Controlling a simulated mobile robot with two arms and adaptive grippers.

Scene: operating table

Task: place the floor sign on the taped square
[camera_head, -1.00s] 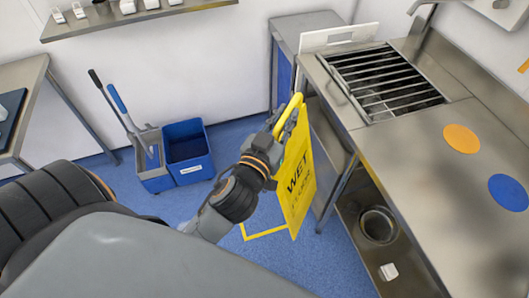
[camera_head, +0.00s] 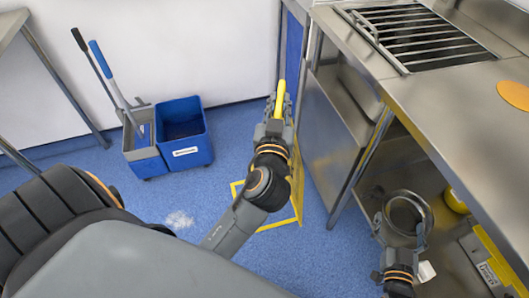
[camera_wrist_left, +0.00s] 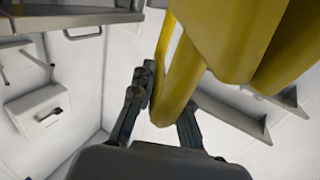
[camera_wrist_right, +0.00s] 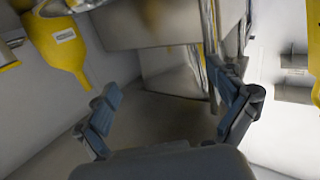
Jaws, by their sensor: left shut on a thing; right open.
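The yellow floor sign (camera_head: 280,98) hangs from my left gripper (camera_head: 277,112), which is shut on its top handle. The sign is seen nearly edge-on, and my gripper and forearm hide much of it. The sign also fills the upper right of the left wrist view (camera_wrist_left: 228,35). The yellow taped square (camera_head: 276,226) is on the blue floor below; its left and front edges show, and the rest is hidden. I cannot tell whether the sign touches the floor. My right gripper (camera_head: 400,232) is open and empty, in front of the steel counter's lower shelf.
A steel counter (camera_head: 440,95) with a grated sink stands to the right, close to the sign. A round steel vessel (camera_head: 428,212) sits on its lower shelf. A blue mop bucket (camera_head: 184,133) stands at the back left. A white patch (camera_head: 178,220) marks the open floor.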

